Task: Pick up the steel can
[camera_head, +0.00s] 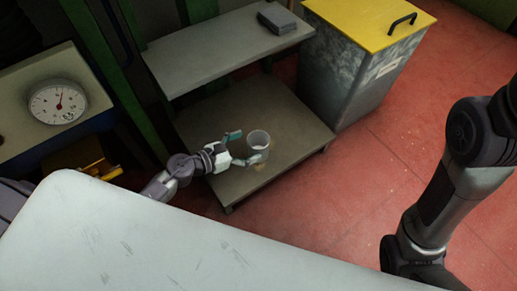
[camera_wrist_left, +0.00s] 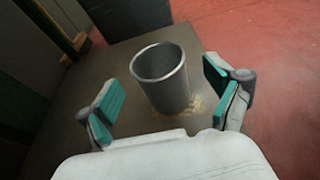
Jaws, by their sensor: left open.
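The steel can (camera_head: 259,140) is a grey open-topped cylinder standing upright on the lower shelf (camera_head: 290,115) of a low rack. In the left wrist view the can (camera_wrist_left: 165,82) stands just beyond and between the fingers, with visible gaps on both sides. My left gripper (camera_head: 246,147) reaches in from the left at the can; its teal-padded fingers are spread wide and hold nothing. The fingers (camera_wrist_left: 160,98) also show in the left wrist view. My right arm shows at the right edge of the head view, but its gripper is out of frame.
An upper grey shelf (camera_head: 215,58) with a small dark box (camera_head: 277,20) on it overhangs behind the can. A grey bin with a yellow lid (camera_head: 365,20) stands to the right. A white surface (camera_head: 150,245) fills the foreground. A dial scale (camera_head: 58,102) sits left. Red floor is clear at right.

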